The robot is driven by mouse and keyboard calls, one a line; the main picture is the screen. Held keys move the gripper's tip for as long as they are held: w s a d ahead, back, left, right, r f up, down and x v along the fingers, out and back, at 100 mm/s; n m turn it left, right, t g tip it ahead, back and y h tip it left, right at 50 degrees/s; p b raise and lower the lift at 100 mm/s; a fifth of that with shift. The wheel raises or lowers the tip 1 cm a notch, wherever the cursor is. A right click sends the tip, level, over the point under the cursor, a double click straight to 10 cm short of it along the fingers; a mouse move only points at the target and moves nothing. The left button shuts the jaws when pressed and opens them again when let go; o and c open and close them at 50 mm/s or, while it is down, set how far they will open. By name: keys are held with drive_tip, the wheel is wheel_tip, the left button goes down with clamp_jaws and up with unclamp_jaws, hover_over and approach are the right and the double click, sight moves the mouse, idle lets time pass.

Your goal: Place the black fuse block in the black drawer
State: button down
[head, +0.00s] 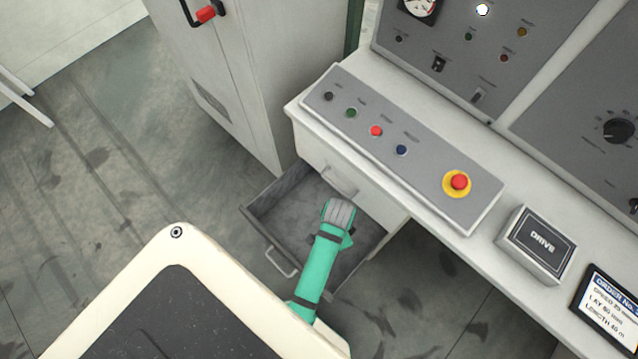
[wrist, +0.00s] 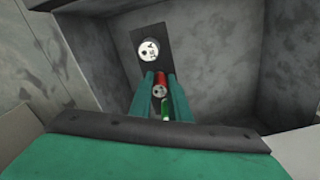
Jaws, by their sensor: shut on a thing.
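The black drawer (head: 262,222) is pulled open below the console in the head view, and its dark grey inside shows in the wrist view (wrist: 225,65). My gripper (wrist: 164,88) is over the drawer, pointing into it, with its fingers closed. The black fuse block (wrist: 143,68) shows at and beyond the fingertips as a dark flat body with a white round face. A red cylinder and a small green piece show between the fingers; I cannot tell whether they belong to the block. In the head view my arm hides the block. Whether it touches the drawer floor is unclear.
The console's sloped button panel (head: 400,150) and the cabinet front overhang the drawer's back. A grey DRIVE box (head: 536,244) and an order screen (head: 608,308) sit on the console at right. A tall cabinet (head: 250,70) stands behind left. Floor left of the drawer is clear.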

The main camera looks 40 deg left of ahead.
drive_tip(key=shift+w+a+f, duration=0.55)
drive_tip(key=shift+a+f, duration=0.95)
drive_tip(key=shift+f, duration=0.35)
drive_tip(key=shift+w+a+f, duration=0.5)
drive_tip(key=shift+a+f, duration=1)
drive_tip(key=shift+f, duration=0.3)
drive_tip(key=shift+w+a+f, duration=0.55)
drive_tip(key=shift+a+f, duration=0.95)
drive_tip(key=shift+f, duration=0.35)
drive_tip(key=shift+s+a, duration=0.1)
drive_tip(key=shift+s, duration=0.1)
drive_tip(key=c, duration=2)
unclamp_jaws()
drive_tip(key=shift+f, duration=0.15)
drive_tip(key=o, duration=0.3)
drive_tip(key=shift+d, duration=0.2)
drive_tip(key=shift+o, duration=0.2)
wheel_tip(320, 180, up, 12)
